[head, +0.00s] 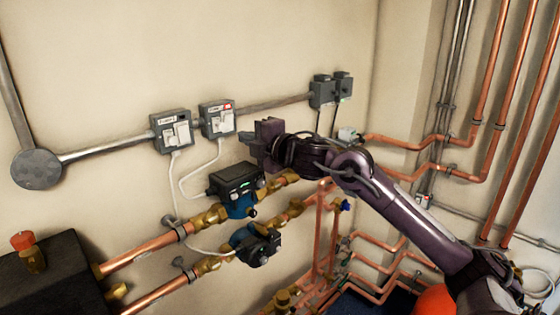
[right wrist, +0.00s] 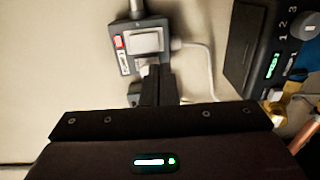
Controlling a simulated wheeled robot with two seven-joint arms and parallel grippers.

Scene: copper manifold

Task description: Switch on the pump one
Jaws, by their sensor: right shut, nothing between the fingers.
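Two grey switch boxes with white switches are on the wall in the head view: a left box (head: 172,131) and a right box (head: 217,118) with a red mark. Their labels are too small to read surely. My right gripper (head: 244,138) is just right of the right box. In the right wrist view, the shut, empty fingers (right wrist: 158,72) point at the lower part of a switch box (right wrist: 143,40) with a red mark; I cannot tell whether they touch. An upper pump (head: 236,180) has a green light; a lower pump (head: 257,247) hangs beneath. My left gripper is out of view.
Copper pipes (head: 150,250) run through both pumps, and more rise at the right. A metal conduit (head: 105,149) joins the boxes to a round junction (head: 37,168). Two more grey boxes (head: 330,90) are near the corner. White cables hang below the switch boxes.

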